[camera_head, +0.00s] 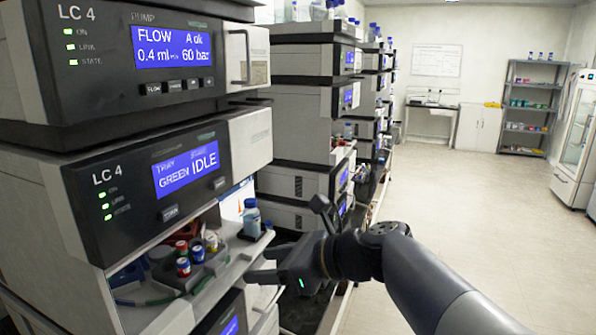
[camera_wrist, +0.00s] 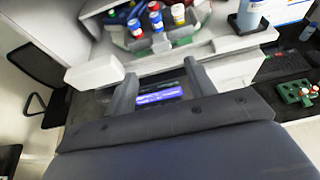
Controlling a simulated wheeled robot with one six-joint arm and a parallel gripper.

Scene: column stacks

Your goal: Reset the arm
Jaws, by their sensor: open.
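My gripper (camera_head: 262,264) is open and empty in the head view, reaching left beside the front of the LC 4 instrument stack. Its two fingers also show apart in the wrist view (camera_wrist: 160,88), with nothing between them. The lower LC 4 unit (camera_head: 170,180) has a lit screen reading "TRAY GREEN IDLE". Below it is an open bay with a tray (camera_head: 206,262) holding several vials with red, blue and yellow caps. The vials (camera_wrist: 156,18) also show at the top of the wrist view, beyond the fingertips.
A blue-capped bottle (camera_head: 251,217) stands near the bay's right end. The upper LC 4 pump unit (camera_head: 170,55) shows flow 0.4 ml and 60 bar. More instrument stacks (camera_head: 312,110) line the bench behind. The floor (camera_head: 470,210) to the right is clear, with a shelf (camera_head: 529,105) at the back.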

